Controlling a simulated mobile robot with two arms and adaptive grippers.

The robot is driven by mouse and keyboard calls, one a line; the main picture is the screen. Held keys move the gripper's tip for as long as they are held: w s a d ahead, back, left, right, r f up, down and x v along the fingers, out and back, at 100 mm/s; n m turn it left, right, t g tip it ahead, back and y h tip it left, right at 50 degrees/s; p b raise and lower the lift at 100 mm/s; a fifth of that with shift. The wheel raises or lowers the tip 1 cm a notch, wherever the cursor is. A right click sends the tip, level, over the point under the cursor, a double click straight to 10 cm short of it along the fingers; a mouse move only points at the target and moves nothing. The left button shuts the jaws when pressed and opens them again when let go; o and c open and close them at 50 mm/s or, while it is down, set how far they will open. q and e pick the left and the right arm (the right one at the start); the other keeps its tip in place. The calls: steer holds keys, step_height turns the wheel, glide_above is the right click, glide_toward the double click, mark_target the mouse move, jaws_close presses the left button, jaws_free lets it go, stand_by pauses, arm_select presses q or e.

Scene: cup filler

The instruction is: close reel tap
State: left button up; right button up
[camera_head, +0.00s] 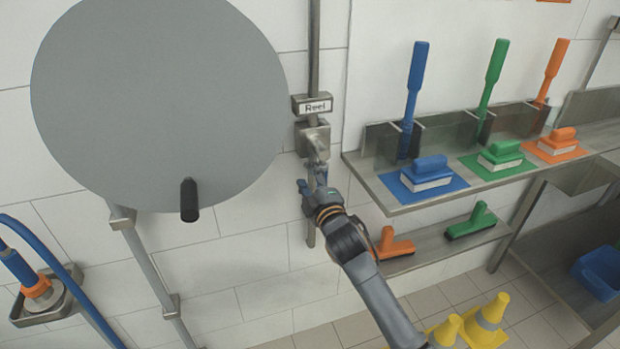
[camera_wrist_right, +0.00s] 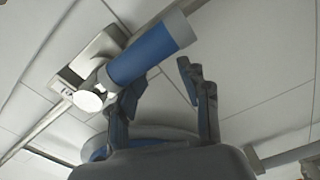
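The reel tap (camera_head: 313,139) is a metal valve on a vertical pipe, under a white plate (camera_head: 313,105) reading "Reel". My right gripper (camera_head: 314,178) is just below the valve in the head view and covers part of it. In the right wrist view the tap's blue handle (camera_wrist_right: 150,52) lies across the upper middle, with the pale valve body (camera_wrist_right: 92,60) at its left. My right gripper (camera_wrist_right: 158,82) has its fingers spread there. The left finger is close to the handle; contact cannot be told. My left gripper is out of view.
A large grey disc (camera_head: 155,95) with a black knob (camera_head: 189,200) is left of the tap. A steel shelf (camera_head: 400,205) with blue, green and orange brushes is at right. Yellow cones (camera_head: 485,325) stand below. A blue hose (camera_head: 85,300) hangs at lower left.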

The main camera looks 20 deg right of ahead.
steer(key=shift+s+d+f, duration=0.25)
steer(key=shift+s+d, duration=0.05)
steer(key=shift+d, duration=0.35)
steer(key=c, duration=0.3)
steer(key=shift+f+h, duration=0.2)
steer(key=shift+h, duration=0.1)
jaws_close()
steer(key=shift+d, duration=0.1)
